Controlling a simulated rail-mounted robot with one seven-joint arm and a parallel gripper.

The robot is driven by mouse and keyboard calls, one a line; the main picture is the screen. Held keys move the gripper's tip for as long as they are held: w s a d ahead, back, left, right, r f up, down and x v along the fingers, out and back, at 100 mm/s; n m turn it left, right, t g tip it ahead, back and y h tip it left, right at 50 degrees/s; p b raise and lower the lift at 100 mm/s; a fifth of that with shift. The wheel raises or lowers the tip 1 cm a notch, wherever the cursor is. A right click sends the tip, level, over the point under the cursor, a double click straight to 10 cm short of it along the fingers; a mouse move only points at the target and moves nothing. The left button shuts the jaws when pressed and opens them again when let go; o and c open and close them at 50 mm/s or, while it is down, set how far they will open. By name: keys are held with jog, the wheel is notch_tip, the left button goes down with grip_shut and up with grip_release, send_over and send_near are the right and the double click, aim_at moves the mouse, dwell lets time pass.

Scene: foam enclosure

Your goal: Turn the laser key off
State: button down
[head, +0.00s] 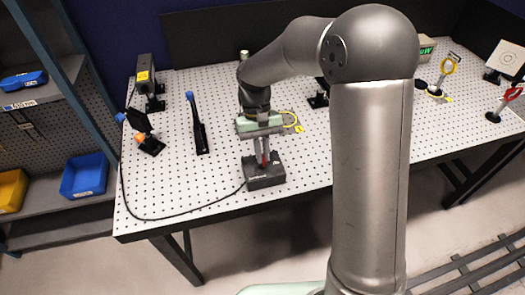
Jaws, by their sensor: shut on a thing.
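A dark control box (265,180) sits near the front edge of the white perforated table, with a black cable leaving its left side. My gripper (262,161) points down over the box, its fingers just above the top face. It is shut on the laser key, which is small and mostly hidden between the fingers. A bit of red shows at the fingertips. The angle of the key cannot be made out.
A blue-topped post (197,125), a black mount (147,138) and a black box with a yellow label (147,80) stand to the left. Yellow-ringed optics (444,72) stand at the right. The table in front of the posts is clear except for the cable (170,218).

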jog(key=c, duration=1.5)
grip_release()
jog(key=shift+c, duration=0.2)
jog(key=b+v, duration=0.1)
jog(key=v, duration=1.6)
jog(key=shift+r, duration=0.25)
jog(key=shift+d, duration=0.15)
jog(key=s+d+f+m+t, duration=0.1)
jog(key=s+d+f, duration=0.2)
jog(key=s, duration=0.5)
jog(key=s+d+f+m+t, duration=0.1)
jog(key=s+d+f+t, duration=0.1)
jog(key=s+d+f, duration=0.2)
jog(key=s+d+f+t+y, duration=0.1)
jog(key=s+d+f+t, duration=0.1)
jog(key=s+d, duration=0.5)
jog(key=s+f, duration=0.1)
jog(key=s, duration=0.5)
jog(key=shift+f+m, duration=0.2)
jog(key=shift+m, duration=0.2)
